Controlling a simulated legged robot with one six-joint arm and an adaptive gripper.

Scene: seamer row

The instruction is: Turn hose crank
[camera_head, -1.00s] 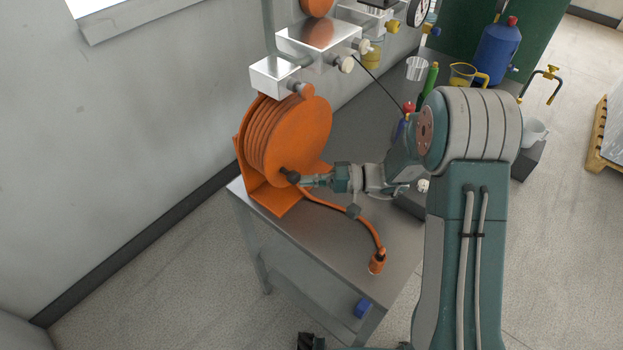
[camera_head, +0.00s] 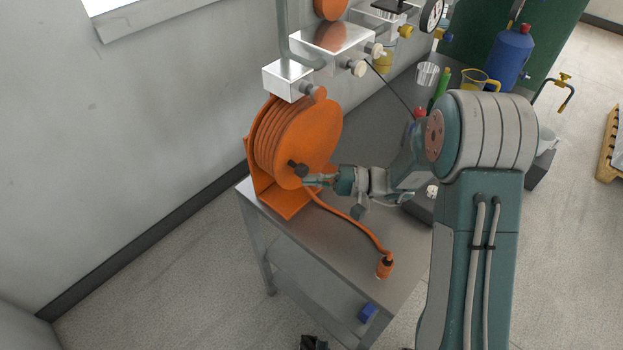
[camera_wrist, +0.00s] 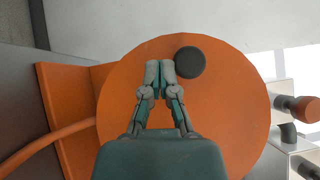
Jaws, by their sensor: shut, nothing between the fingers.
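The orange hose reel (camera_head: 308,138) stands on the left end of the steel bench. Its dark crank knob (camera_head: 297,168) sticks out from the lower part of the reel's face. My gripper (camera_head: 306,181) is at the reel's face, close to the knob. In the wrist view my gripper (camera_wrist: 159,72) has both fingertips together with nothing between them. The round dark knob (camera_wrist: 189,62) is just to the right of the fingertips there. I cannot tell if the fingers touch it. The reel's orange disc (camera_wrist: 235,105) fills most of the wrist view.
The orange hose (camera_head: 350,222) runs from the reel across the steel bench (camera_head: 335,245) to an orange end fitting (camera_head: 384,266). Silver boxes (camera_head: 328,45) hang above the reel. A blue bottle (camera_head: 511,55), a yellow jug (camera_head: 474,76) and a clear beaker (camera_head: 427,72) stand further back.

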